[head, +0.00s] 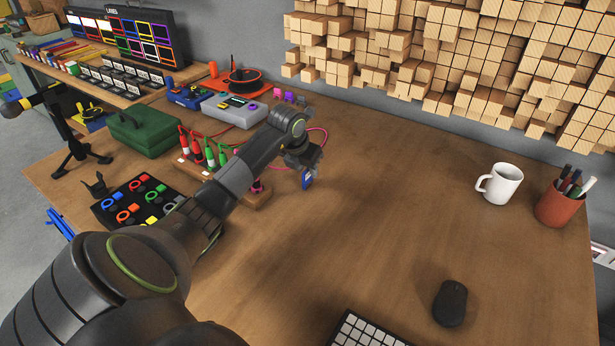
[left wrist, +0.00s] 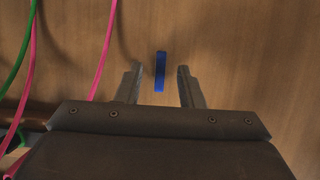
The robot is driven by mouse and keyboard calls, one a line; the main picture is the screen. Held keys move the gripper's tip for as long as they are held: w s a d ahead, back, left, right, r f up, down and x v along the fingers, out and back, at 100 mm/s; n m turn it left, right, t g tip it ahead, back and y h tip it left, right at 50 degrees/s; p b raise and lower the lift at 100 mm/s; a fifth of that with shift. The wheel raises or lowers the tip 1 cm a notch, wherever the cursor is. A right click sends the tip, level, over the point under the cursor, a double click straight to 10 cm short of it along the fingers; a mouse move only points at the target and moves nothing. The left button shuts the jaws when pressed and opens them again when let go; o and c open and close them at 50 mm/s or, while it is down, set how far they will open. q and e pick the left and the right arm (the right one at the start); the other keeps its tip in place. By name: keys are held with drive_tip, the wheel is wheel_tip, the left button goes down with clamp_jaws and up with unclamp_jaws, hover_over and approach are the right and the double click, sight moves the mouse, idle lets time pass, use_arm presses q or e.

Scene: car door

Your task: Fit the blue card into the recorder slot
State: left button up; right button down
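The blue card (head: 307,180) shows just below my left gripper (head: 304,167) in the head view, above or at the wooden table; I cannot tell if it touches the wood. In the left wrist view the card (left wrist: 160,72) is a narrow blue strip seen nearly edge-on, between the two fingers of my left gripper (left wrist: 160,80). A gap shows on each side of it, so the fingers are open. A grey device with a small screen (head: 234,111) stands behind the arm; I cannot make out a slot or confirm it is the recorder. My right gripper is out of view.
Red and green plugs with cables (head: 210,153) stand left of the gripper; a pink cable (left wrist: 103,50) runs close by. A green case (head: 145,130), white mug (head: 499,184), pen cup (head: 559,206) and black mouse (head: 450,303) stand around. The table's middle is clear.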

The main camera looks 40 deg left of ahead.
use_arm(q)
drive_tip(key=shift+w+f, duration=0.2)
drive_tip(key=shift+f, duration=0.2)
drive_tip(key=shift+c, duration=0.2)
clamp_jaws()
drive_tip(key=shift+r, duration=0.1)
